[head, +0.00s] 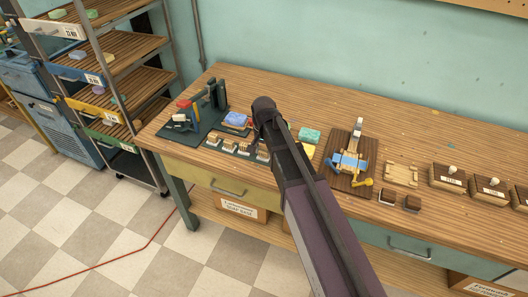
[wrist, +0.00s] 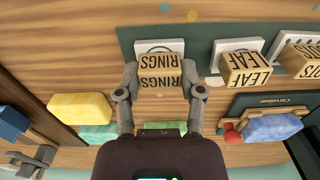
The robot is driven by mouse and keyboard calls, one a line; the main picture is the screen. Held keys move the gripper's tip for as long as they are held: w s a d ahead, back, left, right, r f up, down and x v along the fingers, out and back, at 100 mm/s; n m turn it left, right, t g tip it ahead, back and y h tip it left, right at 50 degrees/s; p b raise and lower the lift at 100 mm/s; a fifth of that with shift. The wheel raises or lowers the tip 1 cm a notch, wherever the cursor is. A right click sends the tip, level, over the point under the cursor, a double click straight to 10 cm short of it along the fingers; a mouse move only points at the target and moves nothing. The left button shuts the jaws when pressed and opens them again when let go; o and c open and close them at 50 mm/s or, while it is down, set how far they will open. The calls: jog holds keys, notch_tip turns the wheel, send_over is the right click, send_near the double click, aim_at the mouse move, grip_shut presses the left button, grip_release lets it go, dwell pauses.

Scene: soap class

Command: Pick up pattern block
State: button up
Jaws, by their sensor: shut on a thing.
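In the wrist view my gripper (wrist: 162,80) has its two fingers on either side of a wooden pattern block marked RINGS (wrist: 160,68) and is shut on it. The block is level, in front of a white card on a dark mat; whether it is lifted I cannot tell. A LEAF block (wrist: 246,68) and a partly cut-off DOTS block (wrist: 301,60) stand to its right. In the head view a row of small blocks (head: 230,144) lies at the bench's front left. My dark arm covers the row's right end, and my fingers are hidden there.
In the wrist view a yellow soap (wrist: 80,107), a blue soap (wrist: 271,127) and a green soap (wrist: 98,132) lie near the fingers. In the head view a dark press stand (head: 210,100) rises left of the blocks, and a wooden board (head: 348,160) with tools lies to the right.

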jog(key=shift+r+p, duration=1.3)
jog(key=shift+r, duration=0.05)
jog(key=s+d+r+p, duration=0.1)
jog(key=s+d, duration=0.2)
jog(key=s, duration=0.4)
jog(key=s+d+r+p, duration=0.1)
jog(key=s+d, duration=0.2)
jog(key=s, duration=0.4)
jog(key=shift+s+d, duration=0.15)
jog(key=shift+s, duration=0.2)
jog(key=shift+d+r, duration=0.1)
jog(key=shift+d, duration=0.05)
